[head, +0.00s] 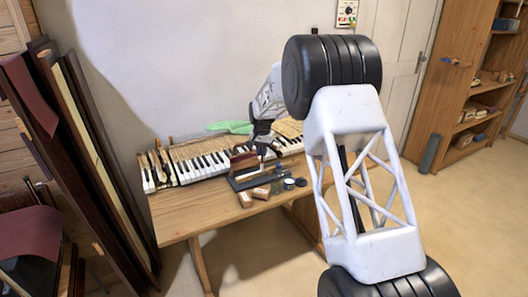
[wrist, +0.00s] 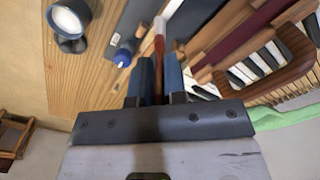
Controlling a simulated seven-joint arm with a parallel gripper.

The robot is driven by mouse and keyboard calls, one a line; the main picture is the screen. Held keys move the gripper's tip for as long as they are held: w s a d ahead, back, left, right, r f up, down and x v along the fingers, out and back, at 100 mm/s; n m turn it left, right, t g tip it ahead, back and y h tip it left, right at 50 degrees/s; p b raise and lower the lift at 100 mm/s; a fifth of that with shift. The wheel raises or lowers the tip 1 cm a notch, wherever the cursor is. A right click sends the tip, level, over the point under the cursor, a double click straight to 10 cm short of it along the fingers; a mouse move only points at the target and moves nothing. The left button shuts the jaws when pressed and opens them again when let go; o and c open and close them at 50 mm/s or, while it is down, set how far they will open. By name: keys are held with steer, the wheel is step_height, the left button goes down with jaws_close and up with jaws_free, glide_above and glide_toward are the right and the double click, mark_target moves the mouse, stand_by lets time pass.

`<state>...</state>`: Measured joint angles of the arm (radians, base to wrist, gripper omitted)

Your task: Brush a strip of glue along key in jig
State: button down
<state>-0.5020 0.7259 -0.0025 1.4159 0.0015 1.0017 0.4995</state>
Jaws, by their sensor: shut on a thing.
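My gripper (wrist: 158,80) is shut on a slim brush (wrist: 159,45) with a red-brown handle and a pale part toward its far end. In the head view my gripper (head: 262,150) is small and hangs over the jig on the bench. The brush end lies over the jig area, but contact cannot be told. The key in the jig is not clearly distinguishable. A dark pot with white contents (wrist: 68,20) stands left of the jig.
The bench's front left is clear.

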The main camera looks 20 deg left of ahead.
steer(key=s+a, duration=0.3)
step_height(320, 180, up, 8)
steer(key=shift+s+a, duration=0.15)
stand_by(0.8)
stand_by(0.5)
